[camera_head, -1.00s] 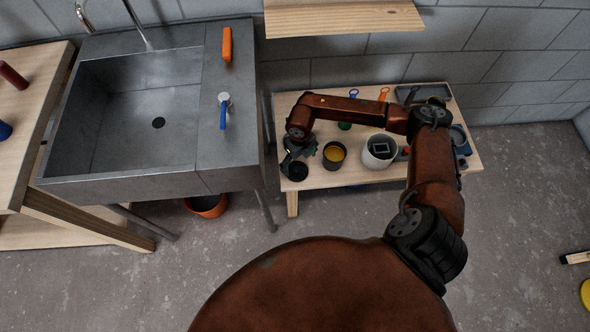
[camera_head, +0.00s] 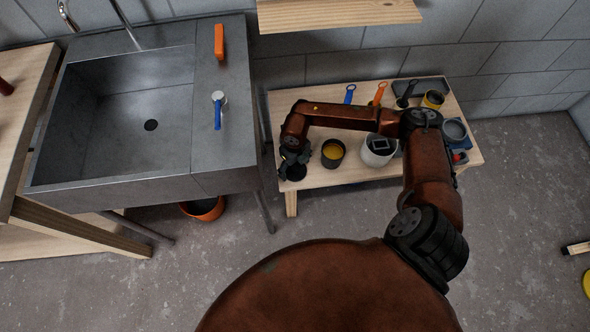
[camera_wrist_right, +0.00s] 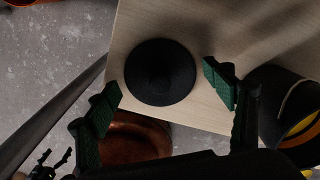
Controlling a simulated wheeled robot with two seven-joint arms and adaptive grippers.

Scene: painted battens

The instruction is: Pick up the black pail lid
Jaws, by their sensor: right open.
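The black pail lid (camera_wrist_right: 161,72) is a round dark disc lying flat near the left front corner of the low wooden bench. In the head view the lid (camera_head: 296,172) is partly hidden by my right gripper (camera_head: 292,160). In the right wrist view my right gripper (camera_wrist_right: 165,95) is open, with a green-padded finger on each side of the lid's near part. The gripper is empty and above the lid; I cannot tell whether it touches.
A dark pail with yellow inside (camera_head: 333,152) stands just right of the lid, close to the right finger. A white container (camera_head: 378,151) stands farther right on the bench (camera_head: 330,180). The sink (camera_head: 130,180) is to the left, with an orange bucket (camera_head: 203,208) beneath.

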